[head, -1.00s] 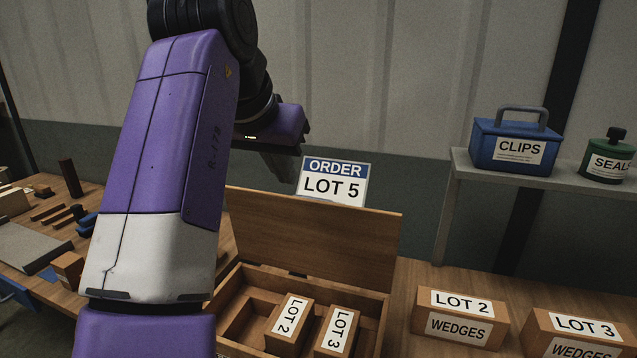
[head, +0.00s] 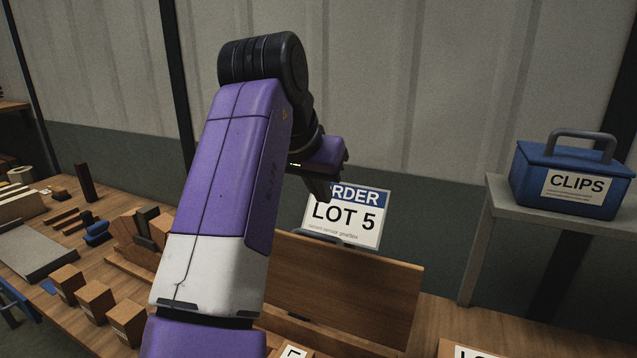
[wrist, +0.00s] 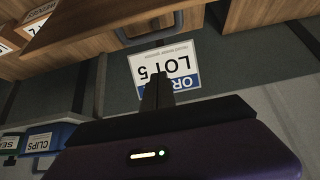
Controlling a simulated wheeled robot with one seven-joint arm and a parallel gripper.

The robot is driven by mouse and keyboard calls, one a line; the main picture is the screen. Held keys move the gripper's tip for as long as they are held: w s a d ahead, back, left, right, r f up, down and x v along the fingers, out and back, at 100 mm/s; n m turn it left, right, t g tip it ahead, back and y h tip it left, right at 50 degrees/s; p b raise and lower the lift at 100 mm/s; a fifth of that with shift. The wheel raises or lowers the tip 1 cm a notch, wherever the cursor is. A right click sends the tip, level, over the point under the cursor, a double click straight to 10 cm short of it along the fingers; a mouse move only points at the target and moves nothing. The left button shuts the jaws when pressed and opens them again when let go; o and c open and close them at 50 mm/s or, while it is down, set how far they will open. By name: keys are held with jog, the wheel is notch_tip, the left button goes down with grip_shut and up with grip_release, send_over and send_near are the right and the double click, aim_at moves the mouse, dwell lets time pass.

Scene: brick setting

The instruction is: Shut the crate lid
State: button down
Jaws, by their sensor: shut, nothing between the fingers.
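The wooden crate's lid (head: 345,290) stands raised, roughly upright, in the head view. The crate body below it is mostly cut off by the bottom edge and hidden behind my arm. The lid's edge also shows in the wrist view (wrist: 85,28), at the upper left. My gripper (head: 318,190) is above the lid, in front of the order sign, and partly covers the sign's top left corner. In the wrist view my gripper's fingers (wrist: 157,92) are together, with nothing between them, and overlap the order sign. No contact with the lid shows.
The order sign (head: 352,218) reading LOT 5 stands behind the lid. A blue CLIPS box (head: 568,180) sits on a shelf at the right. Small wooden blocks (head: 95,300) and tools crowd the bench's left side. A LOT box (head: 465,350) shows at the bottom right.

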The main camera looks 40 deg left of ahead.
aim_at(320, 234)
jog(key=shift+s+f+p, duration=0.2)
jog(key=shift+f+p, duration=0.8)
jog(key=shift+f, duration=1.95)
jog(key=shift+s, duration=0.1)
